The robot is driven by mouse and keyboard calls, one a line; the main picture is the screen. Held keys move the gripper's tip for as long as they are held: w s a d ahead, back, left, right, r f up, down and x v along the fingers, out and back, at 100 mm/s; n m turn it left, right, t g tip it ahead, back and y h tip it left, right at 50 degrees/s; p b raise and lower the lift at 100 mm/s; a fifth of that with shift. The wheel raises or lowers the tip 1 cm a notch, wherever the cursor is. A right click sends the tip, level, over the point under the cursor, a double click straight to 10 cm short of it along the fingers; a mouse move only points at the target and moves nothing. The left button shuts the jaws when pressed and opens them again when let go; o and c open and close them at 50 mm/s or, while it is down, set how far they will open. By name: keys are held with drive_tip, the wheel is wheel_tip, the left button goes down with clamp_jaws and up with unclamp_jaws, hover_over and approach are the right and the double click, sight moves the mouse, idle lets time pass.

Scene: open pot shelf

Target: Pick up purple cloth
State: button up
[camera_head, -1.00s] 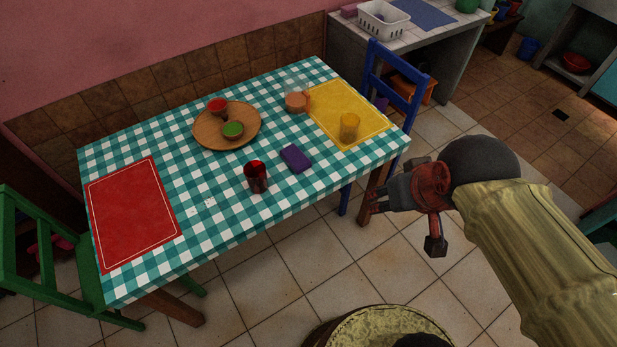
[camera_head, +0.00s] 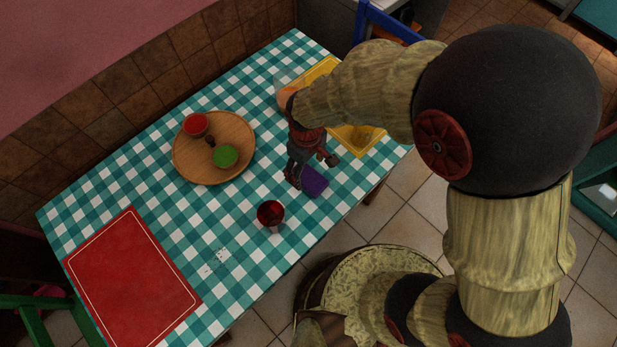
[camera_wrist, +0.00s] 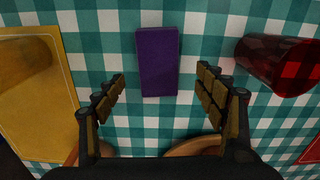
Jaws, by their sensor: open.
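The purple cloth (camera_head: 314,181) is a small folded rectangle lying flat on the checked tablecloth, near the table's front edge. In the wrist view the purple cloth (camera_wrist: 157,61) lies ahead of the fingertips, roughly centred between them. My gripper (camera_head: 294,182) hangs over the table just left of the cloth in the head view and hides part of it. In the wrist view my gripper (camera_wrist: 162,78) has its fingers spread wide and nothing between them. I see no contact with the cloth.
A dark red cup (camera_head: 270,214) stands close to the cloth; it also shows in the wrist view (camera_wrist: 280,65). A wooden tray (camera_head: 183,165) with red and green bowls is behind. A yellow placemat (camera_wrist: 50,125) bears an amber glass (camera_wrist: 22,60). A red placemat (camera_head: 130,280) lies left.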

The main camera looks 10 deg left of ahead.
sight(308, 177)
wheel_tip(308, 177, down, 6)
drive_tip(key=b, duration=0.2)
drive_tip(key=shift+d+r+b, duration=0.15)
drive_tip(key=shift+r+b, duration=0.05)
drive_tip(key=shift+b, duration=0.1)
drive_tip(key=c, duration=0.3)
drive_tip(key=c, duration=0.9)
drive_tip(key=shift+r, duration=0.1)
drive_tip(key=shift+c, duration=0.2)
